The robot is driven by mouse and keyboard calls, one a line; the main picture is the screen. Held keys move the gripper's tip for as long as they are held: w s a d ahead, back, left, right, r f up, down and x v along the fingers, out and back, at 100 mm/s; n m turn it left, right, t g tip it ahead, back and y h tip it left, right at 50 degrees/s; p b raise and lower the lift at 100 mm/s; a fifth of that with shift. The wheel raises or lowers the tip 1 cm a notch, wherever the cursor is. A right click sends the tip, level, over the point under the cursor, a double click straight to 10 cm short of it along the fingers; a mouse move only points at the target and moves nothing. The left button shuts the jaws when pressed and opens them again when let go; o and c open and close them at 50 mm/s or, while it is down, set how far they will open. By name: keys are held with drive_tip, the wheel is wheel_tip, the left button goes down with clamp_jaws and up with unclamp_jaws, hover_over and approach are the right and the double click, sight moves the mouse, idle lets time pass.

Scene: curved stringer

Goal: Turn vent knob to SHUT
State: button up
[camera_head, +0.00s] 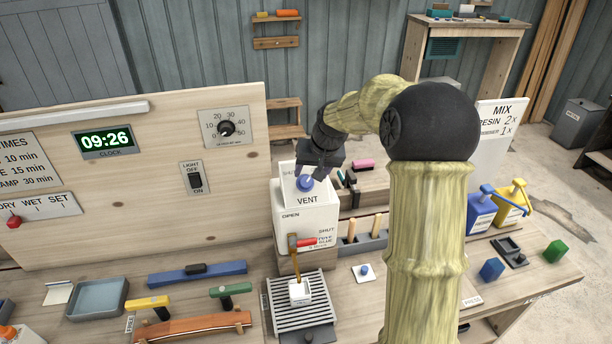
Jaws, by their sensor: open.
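The vent knob (306,184) is a small blue knob on the raised white plate marked VENT, at the top of a white dispenser box (306,232). Lettering beside the knob on the left is partly legible and may read SHUT. My gripper (313,174) is dark and open, and comes down from above right, right at the knob. I cannot tell whether its fingers touch the knob. The gripper covers part of the plate, and the knob's pointing direction is not clear.
Lower on the box are OPEN and SHUT labels and a red-handled tap (305,241). A small white cup (299,291) stands below it on a slatted grate (302,316). A wooden panel (130,170) stands to the left. Blue and yellow jugs (481,214) stand to the right.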

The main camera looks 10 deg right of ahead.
sight(307, 182)
drive_tip(key=p+x, duration=0.1)
drive_tip(key=x, duration=0.4)
drive_tip(key=shift+f, duration=0.1)
